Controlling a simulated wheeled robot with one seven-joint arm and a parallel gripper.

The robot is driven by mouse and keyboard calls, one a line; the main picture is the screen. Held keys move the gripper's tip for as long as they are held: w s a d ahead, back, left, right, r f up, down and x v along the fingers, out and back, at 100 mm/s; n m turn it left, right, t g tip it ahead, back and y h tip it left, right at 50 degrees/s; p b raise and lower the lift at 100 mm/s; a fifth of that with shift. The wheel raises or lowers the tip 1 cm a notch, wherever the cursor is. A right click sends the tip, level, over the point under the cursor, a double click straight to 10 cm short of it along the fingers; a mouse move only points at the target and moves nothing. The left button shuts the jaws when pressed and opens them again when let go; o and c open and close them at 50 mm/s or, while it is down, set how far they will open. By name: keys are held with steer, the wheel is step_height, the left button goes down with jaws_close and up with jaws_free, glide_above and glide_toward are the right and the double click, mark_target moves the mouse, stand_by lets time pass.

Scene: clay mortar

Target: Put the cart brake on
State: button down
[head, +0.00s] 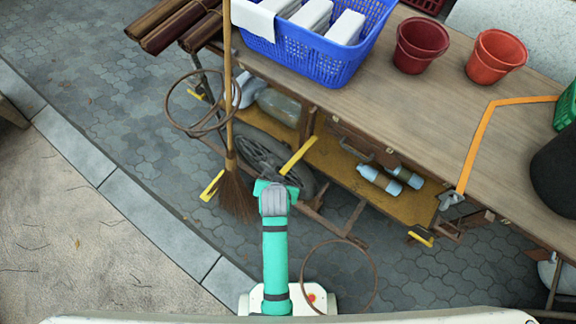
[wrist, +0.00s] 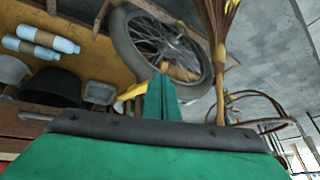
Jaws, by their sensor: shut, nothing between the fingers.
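The wooden cart (head: 395,75) stands at the right, its wheel (head: 262,160) under the near side; the wheel also shows in the wrist view (wrist: 150,45). A yellow lever (head: 298,156) sticks up at a slant beside the wheel and looks like the brake handle. My gripper (head: 276,187) is shut and empty, just below the lever in the head view; a gap between them cannot be judged. In the wrist view the closed green fingers (wrist: 163,97) point at the wheel, with a yellow piece (wrist: 131,93) just left of them, partly hidden.
A straw broom (head: 235,190) leans on the cart left of my gripper. Other yellow pieces (head: 211,186) (head: 420,238) sit low on the frame. Bottles (head: 380,180) lie on the lower shelf. A blue basket (head: 320,50) and red pots (head: 420,45) stand on top. Paving at the left is clear.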

mark_target(288, 167)
steer(key=w+r+g, duration=0.1)
steer(key=w+d+r, duration=0.1)
steer(key=w, duration=0.1)
steer(key=w+d+r+g, duration=0.1)
steer(key=w, duration=0.1)
steer(key=shift+w+d+r+m+g+h, duration=0.1)
steer(key=shift+w+r+m+g+h, duration=0.1)
steer(key=shift+m+g+h, duration=0.15)
steer(key=shift+w+d+r+g, duration=0.25)
steer(key=shift+d+r+g, duration=0.1)
steer(key=shift+r, duration=0.2)
steer(key=shift+x, duration=3.5)
